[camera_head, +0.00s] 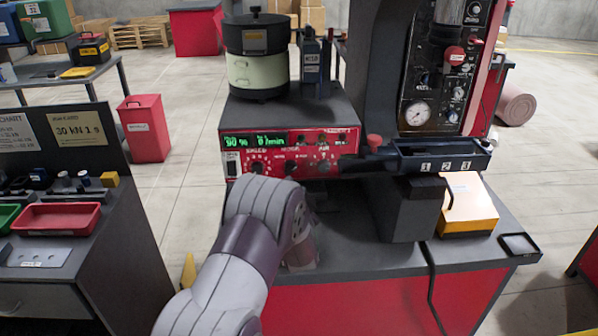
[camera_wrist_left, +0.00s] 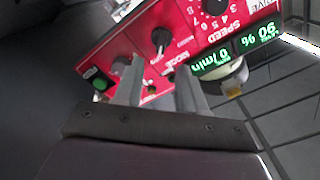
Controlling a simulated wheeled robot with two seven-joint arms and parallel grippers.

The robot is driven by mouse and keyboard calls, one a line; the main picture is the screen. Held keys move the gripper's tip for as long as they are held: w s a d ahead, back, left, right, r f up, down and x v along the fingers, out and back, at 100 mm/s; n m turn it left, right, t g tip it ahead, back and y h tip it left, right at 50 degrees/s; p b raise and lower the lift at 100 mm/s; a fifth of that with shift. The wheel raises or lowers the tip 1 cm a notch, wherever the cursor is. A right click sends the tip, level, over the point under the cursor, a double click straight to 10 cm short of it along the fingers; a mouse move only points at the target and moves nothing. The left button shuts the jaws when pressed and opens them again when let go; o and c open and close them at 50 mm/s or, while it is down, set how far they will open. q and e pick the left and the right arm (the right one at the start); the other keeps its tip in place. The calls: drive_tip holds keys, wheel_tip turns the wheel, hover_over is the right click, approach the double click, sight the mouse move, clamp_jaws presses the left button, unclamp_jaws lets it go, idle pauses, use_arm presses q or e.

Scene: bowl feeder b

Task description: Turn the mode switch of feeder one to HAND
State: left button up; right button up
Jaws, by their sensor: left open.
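Feeder one's red control panel (camera_head: 300,153) faces me under a bowl (camera_head: 257,60), with a lit green display at its upper left. The mode switch (camera_head: 291,168) is a small black knob right of the speed knob (camera_head: 257,167); its setting is too small to read. In the left wrist view the panel appears roughly upside down, with the black mode knob (camera_wrist_left: 162,38) near the fingertips. My left gripper (camera_wrist_left: 158,68) is open, its two grey fingers pointing at the panel around that knob's area; contact cannot be told. My left wrist hides the gripper in the head view.
A black numbered chute (camera_head: 425,160) juts out right of the panel, with a yellow box (camera_head: 468,207) below. A side table with a red tray (camera_head: 56,218) stands left.

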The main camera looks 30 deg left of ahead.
sight(293, 170)
use_arm(q)
drive_tip(key=x, duration=0.6)
drive_tip(key=shift+w+a, duration=0.2)
drive_tip(key=shift+a, duration=0.05)
drive_tip(key=shift+w+a, duration=0.2)
drive_tip(key=shift+w, duration=0.25)
drive_tip(key=shift+s, duration=0.1)
clamp_jaws()
